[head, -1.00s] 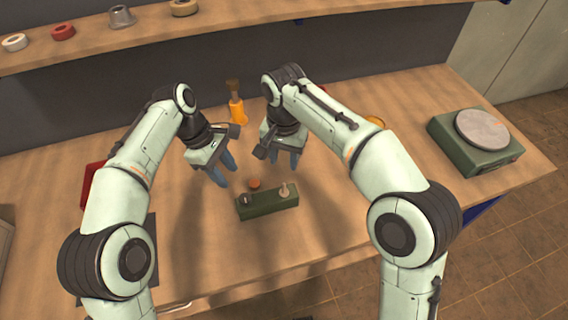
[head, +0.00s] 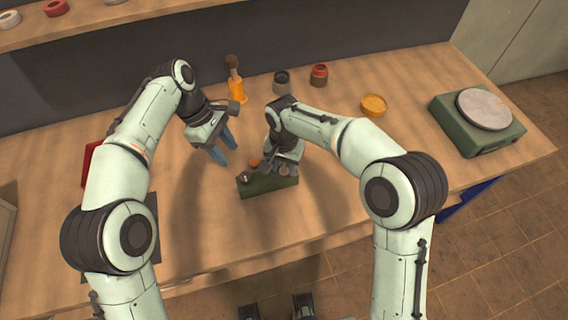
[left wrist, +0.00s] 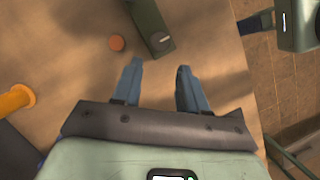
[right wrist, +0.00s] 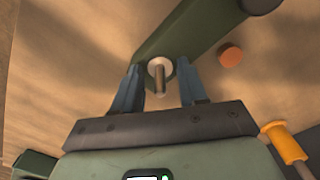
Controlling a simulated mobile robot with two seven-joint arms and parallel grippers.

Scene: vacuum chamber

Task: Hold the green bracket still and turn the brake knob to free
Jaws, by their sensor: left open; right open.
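The green bracket (head: 272,186) is a low block on the bench, with a dark round knob (head: 246,178) at its left end. In the left wrist view that knob (left wrist: 163,38) has a pale line on top. The right wrist view shows a pale round piece with an upright pin (right wrist: 159,70) at the bracket's other end. I cannot tell which is the brake knob. My right gripper (head: 287,172) is open, fingers on either side of the pin; contact is unclear. My left gripper (head: 226,152) is open and empty, above the bench beyond the bracket's left end.
An orange disc (head: 255,161) lies just behind the bracket. A green scale (head: 478,125) stands right. Bench in front of the bracket is clear.

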